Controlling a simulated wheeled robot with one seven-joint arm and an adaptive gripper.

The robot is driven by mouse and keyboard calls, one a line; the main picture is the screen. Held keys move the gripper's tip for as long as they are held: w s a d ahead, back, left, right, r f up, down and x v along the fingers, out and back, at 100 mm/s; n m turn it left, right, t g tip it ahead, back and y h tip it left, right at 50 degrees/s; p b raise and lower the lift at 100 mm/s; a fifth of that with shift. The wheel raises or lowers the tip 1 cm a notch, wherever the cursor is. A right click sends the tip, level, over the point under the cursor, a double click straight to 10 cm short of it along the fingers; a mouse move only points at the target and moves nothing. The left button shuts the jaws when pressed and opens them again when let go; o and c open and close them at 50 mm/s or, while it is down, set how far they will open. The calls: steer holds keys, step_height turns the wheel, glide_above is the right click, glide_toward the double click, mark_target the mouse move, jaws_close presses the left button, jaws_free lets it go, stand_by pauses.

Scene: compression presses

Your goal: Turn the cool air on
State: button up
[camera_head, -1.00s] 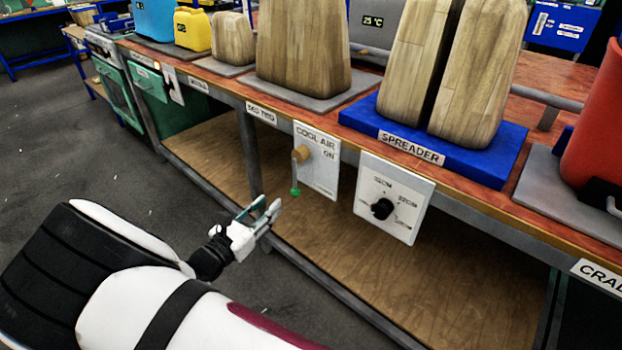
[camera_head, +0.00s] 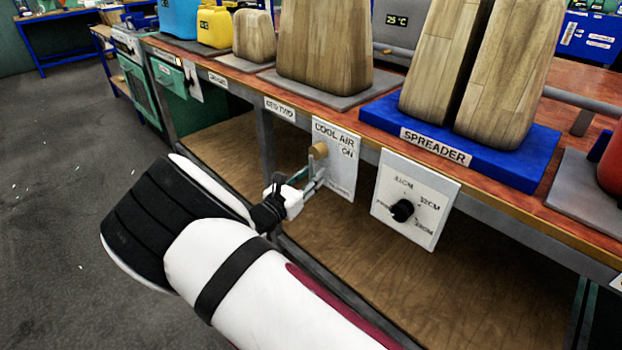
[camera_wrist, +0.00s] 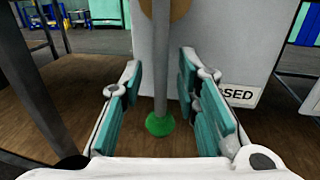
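The white COOL AIR panel (camera_head: 342,165) is fixed to the front of the bench, with ON printed at its upper right. Its brass pivot (camera_head: 319,150) carries a grey lever that hangs down. In the wrist view the lever (camera_wrist: 160,60) ends in a green tip (camera_wrist: 160,124). My gripper (camera_head: 312,183) is at the panel and hides the lever's lower part in the head view. In the wrist view my gripper (camera_wrist: 160,100) is open, with teal finger pads on both sides of the lever. Gaps show between the lever and both pads.
A dial panel (camera_head: 416,198) with a black knob is just right of the COOL AIR panel. The blue SPREADER base (camera_head: 470,140) with wooden blocks stands above on the bench. A bench leg (camera_head: 264,140) is to the left. The lower wooden shelf (camera_head: 400,285) is bare.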

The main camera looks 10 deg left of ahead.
steer(key=shift+w+d, duration=0.15)
steer(key=shift+w, duration=0.1)
jaws_close()
